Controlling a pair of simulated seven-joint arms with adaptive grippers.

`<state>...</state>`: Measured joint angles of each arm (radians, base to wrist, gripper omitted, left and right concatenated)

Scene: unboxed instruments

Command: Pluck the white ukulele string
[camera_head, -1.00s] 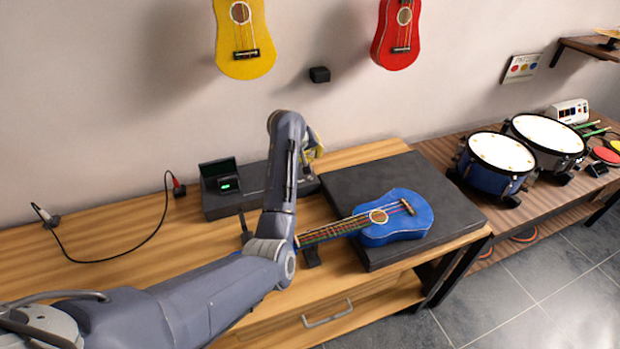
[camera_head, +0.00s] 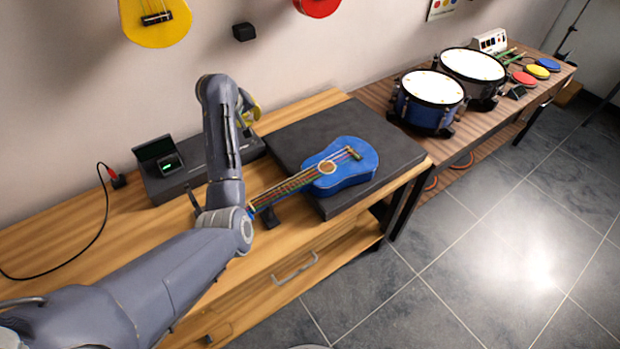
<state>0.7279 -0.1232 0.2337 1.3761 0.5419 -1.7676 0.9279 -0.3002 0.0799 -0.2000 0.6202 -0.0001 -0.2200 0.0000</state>
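A blue ukulele (camera_head: 352,165) lies face up on a dark grey slab, its neck pointing to the lower left and resting on a small black support. Several coloured strings run along it; a white one cannot be made out at this size. My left arm reaches in from the lower left and bends up left of the ukulele. My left gripper (camera_head: 249,114) shows only as a small yellowish part behind the arm, apart from the ukulele. Its fingers are mostly hidden, so its opening cannot be told. My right gripper is out of view.
The dark slab (camera_head: 400,141) sits on a wooden table (camera_head: 60,232). A black case with a small green display (camera_head: 168,163) stands behind my arm. Two drums (camera_head: 433,88) stand on a bench to the right. A yellow ukulele (camera_head: 160,28) hangs on the wall.

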